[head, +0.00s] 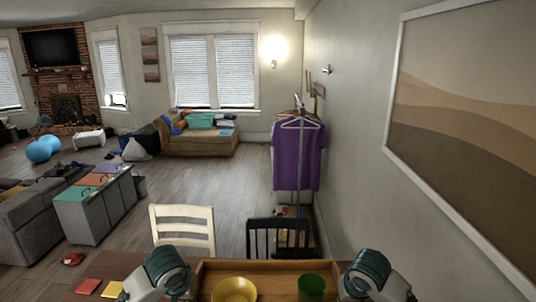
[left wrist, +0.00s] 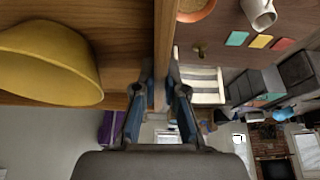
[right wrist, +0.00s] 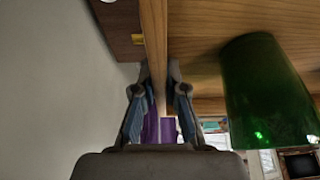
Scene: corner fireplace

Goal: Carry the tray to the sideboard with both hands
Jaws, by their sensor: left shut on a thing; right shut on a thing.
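The wooden tray (head: 270,267) is at the bottom of the head view, with its near part cut off. A yellow bowl (head: 234,290) and a green cup (head: 311,287) stand in it. My left gripper (left wrist: 162,98) is shut on the tray's left side wall (left wrist: 163,40), beside the yellow bowl (left wrist: 45,65). My right gripper (right wrist: 158,98) is shut on the tray's right side wall (right wrist: 153,35), beside the green cup (right wrist: 265,95). I cannot tell whether the tray touches the table under it. I cannot make out a sideboard.
A brown table (head: 120,262) shows left of the tray, with red and yellow squares on it. A mug (left wrist: 258,14) also stands there. A white chair (head: 183,230) and black chair (head: 278,238) stand beyond. A wall runs along the right. Open floor lies ahead left.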

